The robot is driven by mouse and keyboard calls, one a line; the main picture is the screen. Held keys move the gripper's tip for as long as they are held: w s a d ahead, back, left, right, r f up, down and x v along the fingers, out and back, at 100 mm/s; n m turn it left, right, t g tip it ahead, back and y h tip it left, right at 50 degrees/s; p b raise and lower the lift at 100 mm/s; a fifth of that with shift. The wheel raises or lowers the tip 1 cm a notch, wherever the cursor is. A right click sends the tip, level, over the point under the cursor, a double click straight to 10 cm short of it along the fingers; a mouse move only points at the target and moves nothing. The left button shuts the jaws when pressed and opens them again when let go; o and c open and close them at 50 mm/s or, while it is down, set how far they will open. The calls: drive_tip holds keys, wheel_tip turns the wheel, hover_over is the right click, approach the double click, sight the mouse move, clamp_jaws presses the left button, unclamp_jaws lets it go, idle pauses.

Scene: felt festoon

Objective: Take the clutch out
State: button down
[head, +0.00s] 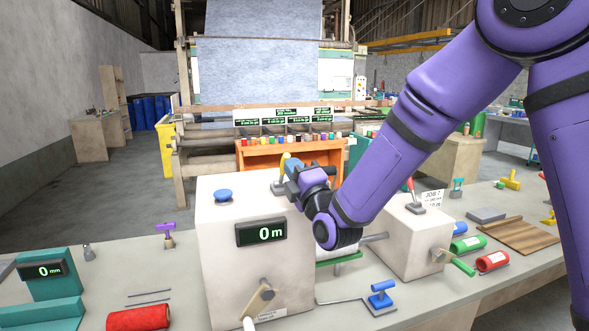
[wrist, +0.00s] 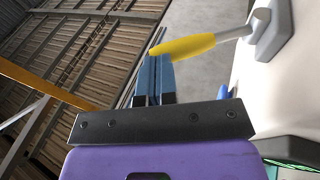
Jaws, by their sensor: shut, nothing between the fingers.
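A yellow-handled lever (head: 284,163) stands on top of the large beige box (head: 219,263); no label marks it as the clutch. In the wrist view its yellow handle (wrist: 185,47) runs across just beyond my fingertips, with a grey stem toward the box. My gripper (head: 291,167) is at the lever's right side, with its blue fingers together and empty. In the wrist view the shut fingertips (wrist: 158,58) overlap the near edge of the handle; I cannot tell whether they touch. A red-handled lever (head: 411,186) stands on the smaller beige box (head: 404,246).
The large box carries a blue knob (head: 223,195), a "0 m" display (head: 261,232) and a crank (head: 261,297). A blue clamp-like part (head: 380,297) and red rolls lie on the bench. A machine with grey felt (head: 258,60) stands behind.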

drive_tip(key=w+r+g+h, duration=0.1)
drive_tip(key=w+a+r+m+g+h, duration=0.1)
drive_tip(key=w+g, duration=0.1)
drive_tip(key=w+r+g+h, duration=0.1)
drive_tip(key=w+r+g, duration=0.1)
drive_tip(key=shift+w+a+r, duration=0.1)
drive_tip(key=shift+a, duration=0.15)
drive_tip(key=w+a+m+g+h, duration=0.1)
drive_tip(key=w+a+g+h, duration=0.1)
drive_tip(key=w+g, duration=0.4)
drive_tip(key=shift+w+f+g+h, duration=0.2)
drive_tip(key=shift+w+g+h, duration=0.1)
drive_tip(key=shift+w, duration=0.75)
drive_tip(key=shift+a, duration=0.1)
idle(0.3)
